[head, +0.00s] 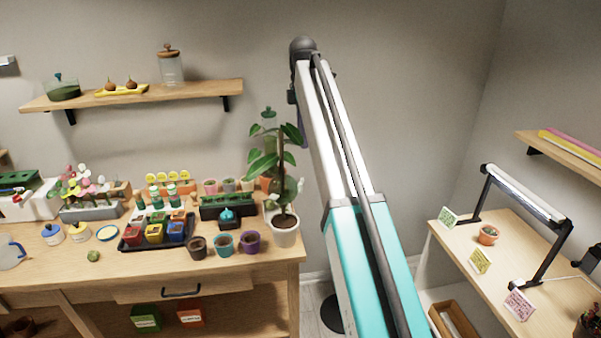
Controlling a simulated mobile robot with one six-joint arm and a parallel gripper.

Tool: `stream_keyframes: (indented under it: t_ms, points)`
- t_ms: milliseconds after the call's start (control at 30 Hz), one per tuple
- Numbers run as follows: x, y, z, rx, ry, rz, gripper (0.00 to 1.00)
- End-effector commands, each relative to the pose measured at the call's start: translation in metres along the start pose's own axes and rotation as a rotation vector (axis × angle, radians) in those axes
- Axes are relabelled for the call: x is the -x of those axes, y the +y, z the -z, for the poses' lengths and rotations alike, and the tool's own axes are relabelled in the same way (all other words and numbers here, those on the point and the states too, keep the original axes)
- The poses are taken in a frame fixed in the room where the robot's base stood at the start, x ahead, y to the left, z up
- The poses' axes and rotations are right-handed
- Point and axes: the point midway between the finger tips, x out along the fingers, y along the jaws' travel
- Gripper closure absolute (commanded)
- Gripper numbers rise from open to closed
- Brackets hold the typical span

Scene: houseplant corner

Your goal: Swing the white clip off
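A tall leafy plant (263,162) stands in a white pot (285,238) at the right end of the potting bench. Its stem runs up along a thin dark upright that looks like a stake. Pale, whitish shapes (291,190) show beside the stem above the pot. They are too small for me to tell whether one of them is the white clip. My arm rises to the right of the plant and hides what is behind it. My gripper cannot be made out in the head view.
The wooden bench (150,272) holds a dark tray (128,243) of coloured pots, several loose pots and a white flower planter. A wall shelf (190,92) with jars hangs above. A second table (480,262) with a lamp stands at right. Bare wall lies behind my arm.

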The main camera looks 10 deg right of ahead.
Motion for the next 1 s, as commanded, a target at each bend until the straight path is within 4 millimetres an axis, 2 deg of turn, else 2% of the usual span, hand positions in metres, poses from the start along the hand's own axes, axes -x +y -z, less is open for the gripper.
stream_keyframes:
  t_ms: [267,467,1000]
  points:
    - [-0.001,0.000,0.001,0.001,0.000,0.000,0.69]
    - [-0.011,-0.001,0.001,0.001,0.000,0.001,0.69]
    - [-0.074,-0.001,0.002,0.003,0.000,0.001,0.69]
